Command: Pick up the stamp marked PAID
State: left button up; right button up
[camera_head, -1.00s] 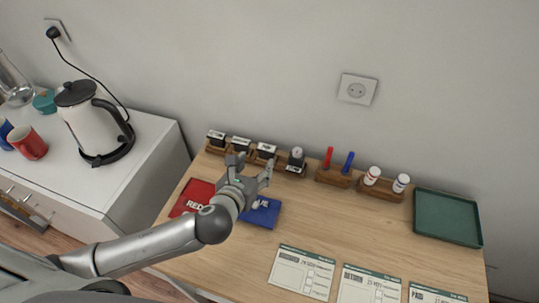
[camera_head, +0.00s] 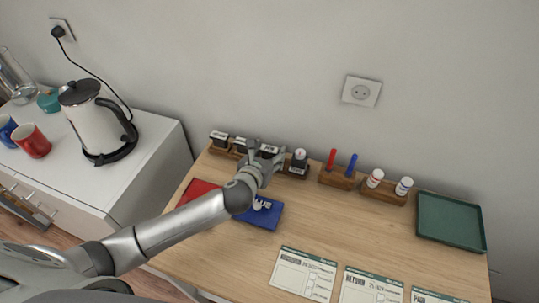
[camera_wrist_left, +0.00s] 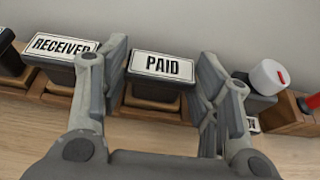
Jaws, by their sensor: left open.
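The stamp marked PAID (camera_wrist_left: 160,68) is a dark block with a white label on top, standing in a wooden holder. It shows in the left wrist view between the two fingers of my left gripper (camera_wrist_left: 162,90). The gripper is open, with one finger on each side of the stamp; I cannot tell whether they touch it. In the head view my left gripper (camera_head: 265,158) is over the row of stamps, and the PAID stamp (camera_head: 269,149) is partly hidden by it. My right gripper is not in view.
The RECEIVED stamp (camera_wrist_left: 60,48) stands close on the left. A round-handled stamp (camera_head: 299,158) is on the right. Marker pens (camera_head: 350,161) and bottles (camera_head: 374,177) stand farther right. A blue pad (camera_head: 264,216) lies below the arm, and a green tray (camera_head: 450,222) at the right.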

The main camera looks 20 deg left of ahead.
pick_arm(q)
jog(key=shift+w+f, duration=0.2)
jog(key=shift+w, duration=0.4)
jog(key=c, duration=0.7)
